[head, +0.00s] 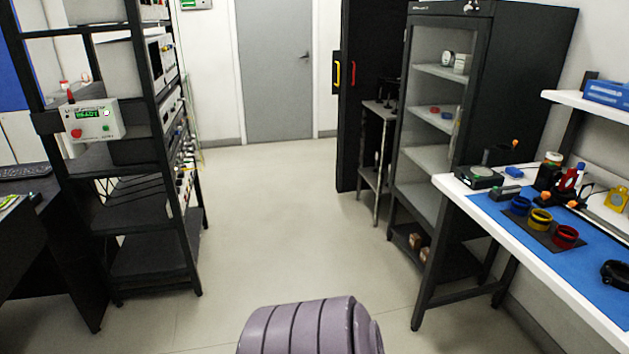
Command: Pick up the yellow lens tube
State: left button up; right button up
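The yellow lens tube (540,220) stands on a dark mat on the workbench at the right of the head view. It sits between a blue lens tube (520,206) and a red lens tube (565,237). Neither of my grippers shows in this view. A ridged mauve part at the bottom centre appears to be mine; no fingers are visible on it.
The white-edged workbench (500,238) with a blue mat (598,275) runs along the right. A dark cabinet (432,165) stands beyond it, and a black rack (158,250) stands at the left. The floor (285,215) between them is clear.

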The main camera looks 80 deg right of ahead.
aim_at(537, 222)
jog(key=z, duration=4.1)
